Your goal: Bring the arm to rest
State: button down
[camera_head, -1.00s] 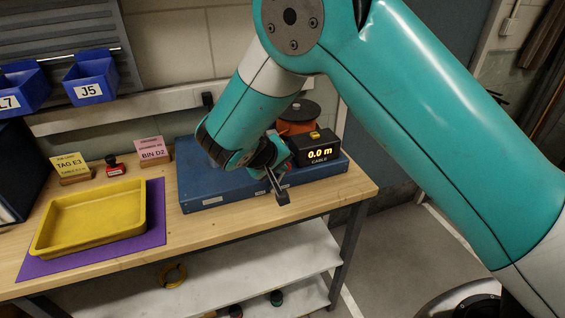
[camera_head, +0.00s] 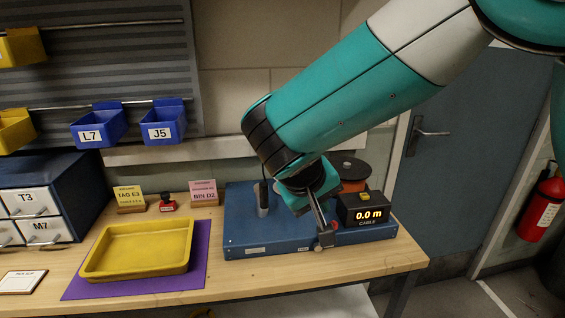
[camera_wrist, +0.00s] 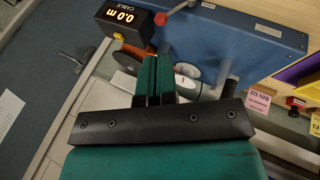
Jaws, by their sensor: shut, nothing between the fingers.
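My gripper (camera_head: 324,236) hangs from the teal arm in front of the blue cable unit (camera_head: 262,226) on the wooden bench. Its fingers are together with nothing between them. In the head view the fingertips overlap the front of the unit, left of the black display box (camera_head: 364,213) that reads 0.0 m; I cannot tell whether they touch it. The wrist view shows the gripper (camera_wrist: 153,72) over the unit, with the display (camera_wrist: 125,17) at upper left.
An empty yellow tray (camera_head: 140,268) lies on a purple mat (camera_head: 199,278). Two cards and a red stamp (camera_head: 168,202) stand behind it. Blue bins (camera_head: 163,127) hang above, and drawers (camera_head: 43,201) stand at left. A door (camera_head: 455,160) and red extinguisher (camera_head: 540,208) are at right.

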jog(key=s+d+r+n+g+y, duration=0.1)
jog(key=s+r+n+g+y, duration=0.1)
jog(key=s, duration=0.9)
jog(key=s+d+r+n+g+y, duration=0.2)
jog(key=s+r+y, duration=0.2)
jog(key=s+y, duration=0.3)
jog(key=s, duration=0.5)
jog(key=shift+s+d+g, duration=0.2)
jog(key=shift+d+g, duration=0.1)
